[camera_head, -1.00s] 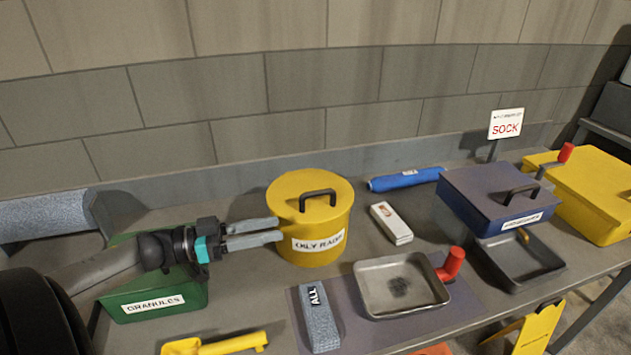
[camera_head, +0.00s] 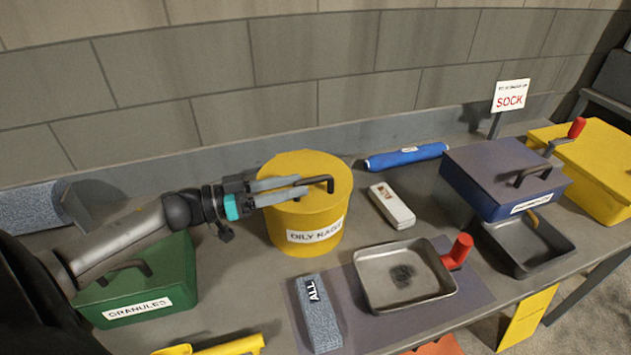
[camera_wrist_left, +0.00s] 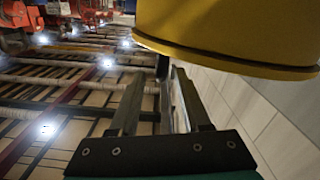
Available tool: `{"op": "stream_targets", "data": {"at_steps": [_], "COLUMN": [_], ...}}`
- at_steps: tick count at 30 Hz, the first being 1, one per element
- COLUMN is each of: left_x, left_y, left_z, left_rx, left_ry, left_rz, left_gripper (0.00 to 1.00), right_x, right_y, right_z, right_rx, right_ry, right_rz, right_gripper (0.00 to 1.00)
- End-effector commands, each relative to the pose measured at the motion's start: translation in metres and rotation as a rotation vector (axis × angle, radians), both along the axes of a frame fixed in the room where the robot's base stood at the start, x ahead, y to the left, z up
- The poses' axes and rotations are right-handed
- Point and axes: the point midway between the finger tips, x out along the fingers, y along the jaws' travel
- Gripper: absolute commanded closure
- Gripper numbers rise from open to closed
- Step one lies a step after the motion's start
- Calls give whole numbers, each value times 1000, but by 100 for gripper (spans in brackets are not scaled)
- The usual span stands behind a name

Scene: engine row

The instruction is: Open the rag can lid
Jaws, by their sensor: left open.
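The rag can (camera_head: 304,232) is a yellow round can labelled "OILY RAGS", standing on the bench in the middle of the head view. Its yellow lid (camera_head: 300,166) lies flat on top, with a dark handle (camera_head: 322,181) towards its right side. My left gripper (camera_head: 298,187) is open and reaches in from the left over the lid, its fingertips at the handle's left end. I cannot tell whether they touch it. In the left wrist view the two fingers (camera_wrist_left: 165,100) point forward, with the yellow can (camera_wrist_left: 235,35) large at the upper right. My right gripper is not in view.
A green granules box (camera_head: 150,285) stands below my left arm. A white device (camera_head: 391,206), a metal tray (camera_head: 403,277) with a red-handled tool, and a grey sock (camera_head: 318,312) lie nearby. A dark blue lidded box (camera_head: 490,180) and yellow box (camera_head: 600,165) stand at right.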

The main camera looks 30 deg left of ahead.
Motion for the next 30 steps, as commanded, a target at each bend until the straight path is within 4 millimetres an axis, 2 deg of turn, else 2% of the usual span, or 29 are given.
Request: {"op": "stream_targets", "data": {"at_steps": [3, 10, 24, 30], "left_x": [15, 33, 40, 40], "left_y": [-12, -28, -34, -34], "left_z": [1, 0, 0, 0], "left_rx": [-2, -2, -1, 0], "left_ry": [-5, -2, 1, 0], "left_rz": [0, 1, 1, 1], "left_gripper": [53, 53, 53, 74], "right_x": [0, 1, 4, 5], "right_y": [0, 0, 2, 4], "right_z": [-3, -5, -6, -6], "right_rx": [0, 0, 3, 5], "right_ry": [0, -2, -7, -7], "right_rz": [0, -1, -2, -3], "right_gripper": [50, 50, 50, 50]}}
